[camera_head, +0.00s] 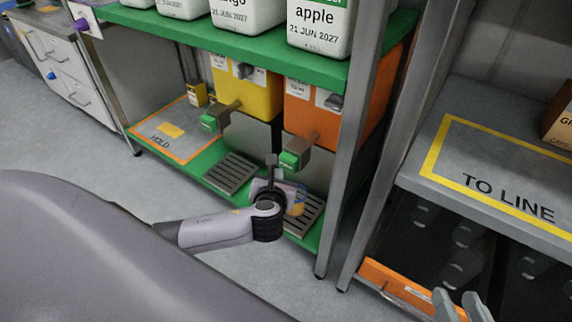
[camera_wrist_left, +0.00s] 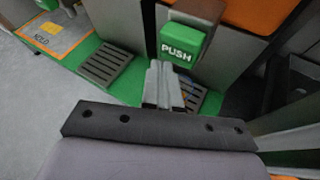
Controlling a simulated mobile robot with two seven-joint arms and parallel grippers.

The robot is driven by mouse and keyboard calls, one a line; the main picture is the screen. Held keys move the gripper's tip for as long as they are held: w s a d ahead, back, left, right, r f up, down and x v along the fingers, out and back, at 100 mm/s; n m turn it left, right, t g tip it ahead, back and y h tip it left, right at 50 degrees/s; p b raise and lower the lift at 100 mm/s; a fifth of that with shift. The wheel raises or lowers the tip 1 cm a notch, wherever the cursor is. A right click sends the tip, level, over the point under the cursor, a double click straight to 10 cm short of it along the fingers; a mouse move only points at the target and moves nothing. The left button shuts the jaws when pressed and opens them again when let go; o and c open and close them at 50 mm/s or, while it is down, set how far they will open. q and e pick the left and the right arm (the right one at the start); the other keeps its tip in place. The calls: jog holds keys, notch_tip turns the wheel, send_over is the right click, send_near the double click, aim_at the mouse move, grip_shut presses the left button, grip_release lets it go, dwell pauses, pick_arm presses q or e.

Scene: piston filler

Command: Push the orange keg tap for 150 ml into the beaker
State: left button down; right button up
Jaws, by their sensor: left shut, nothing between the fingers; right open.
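The orange keg (camera_head: 338,112) sits on the shelf unit, with a brown tap ending in a green push button (camera_head: 290,160). The button, marked PUSH, shows large in the left wrist view (camera_wrist_left: 183,45). My left gripper (camera_head: 272,160) is shut and empty, just left of the button in the head view. In the left wrist view its fingertips (camera_wrist_left: 164,68) lie just below the button; I cannot tell whether they touch. A see-through beaker (camera_head: 298,206) stands under the tap, mostly hidden by my gripper; its level is unreadable. My right gripper (camera_head: 461,304) is open at the bottom right edge.
A yellow keg (camera_head: 250,95) with its own green-ended tap (camera_head: 213,121) stands to the left. Drip trays (camera_head: 232,172) lie on the green lower shelf. A metal post (camera_head: 357,130) stands right of the orange keg. A TO LINE shelf (camera_head: 480,165) is farther right.

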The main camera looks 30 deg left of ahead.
pick_arm(q)
jog(key=shift+w, duration=0.15)
dwell(0.4)
jog(key=shift+w+p, duration=0.3)
jog(key=shift+p, duration=0.05)
jog(key=shift+w+d, duration=0.1)
jog(key=shift+w, duration=0.6)
dwell(1.0)
jog(key=shift+s+r+p, duration=0.15)
jog(key=shift+s+p, duration=0.25)
jog(key=shift+p, duration=0.15)
jog(key=shift+s+p, duration=0.45)
jog(key=shift+s, duration=0.3)
